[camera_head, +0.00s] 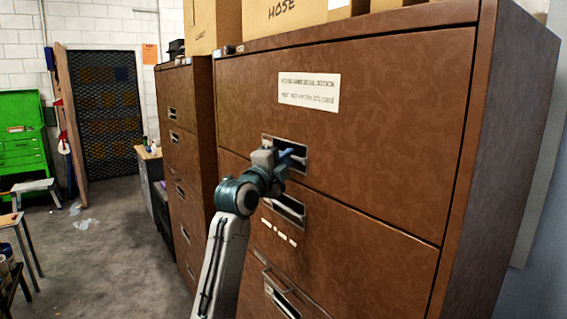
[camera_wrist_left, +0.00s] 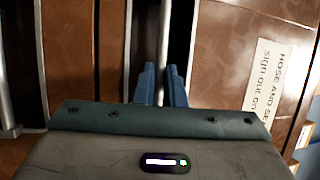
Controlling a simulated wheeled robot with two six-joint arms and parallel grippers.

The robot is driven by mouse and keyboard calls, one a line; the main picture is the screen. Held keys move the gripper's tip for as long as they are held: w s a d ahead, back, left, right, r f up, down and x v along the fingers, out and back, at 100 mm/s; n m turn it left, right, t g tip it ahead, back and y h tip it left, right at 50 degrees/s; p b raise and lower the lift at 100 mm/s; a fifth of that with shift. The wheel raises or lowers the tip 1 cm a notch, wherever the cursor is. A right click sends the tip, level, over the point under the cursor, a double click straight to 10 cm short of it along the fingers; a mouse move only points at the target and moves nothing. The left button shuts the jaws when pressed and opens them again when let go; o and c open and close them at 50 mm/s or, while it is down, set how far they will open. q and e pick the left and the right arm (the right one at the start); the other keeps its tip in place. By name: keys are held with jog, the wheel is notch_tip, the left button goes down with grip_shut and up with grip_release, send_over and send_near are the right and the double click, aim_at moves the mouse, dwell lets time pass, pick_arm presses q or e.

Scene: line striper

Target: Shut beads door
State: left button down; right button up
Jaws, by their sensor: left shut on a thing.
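A tall brown metal cabinet (camera_head: 390,110) with wide doors stacked one above another fills the right of the head view. My left gripper (camera_head: 290,154) is at the recessed handle (camera_head: 300,149) at the lower edge of the top door. In the left wrist view the blue fingers (camera_wrist_left: 162,86) are close together on a pale metal strip of the handle (camera_wrist_left: 164,45). The top door bears a white label (camera_head: 309,91), partly readable as hose. A second door (camera_head: 350,225) below has its own handle (camera_head: 289,208). I cannot tell which door is the beads door. My right gripper is out of view.
A second brown cabinet (camera_head: 185,130) stands to the left. Cardboard boxes (camera_head: 285,20) sit on top. A green tool chest (camera_head: 22,140), a small stool (camera_head: 36,188) and a dark mesh door (camera_head: 112,110) are farther back. The concrete floor (camera_head: 120,250) at left is mostly clear.

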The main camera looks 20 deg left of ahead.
pick_arm(q)
jog(key=c, duration=1.6)
grip_release()
jog(key=shift+o, duration=0.4)
jog(key=shift+w+d, duration=0.15)
jog(key=shift+w, duration=0.05)
jog(key=b+v, duration=0.4)
jog(key=v, duration=0.7)
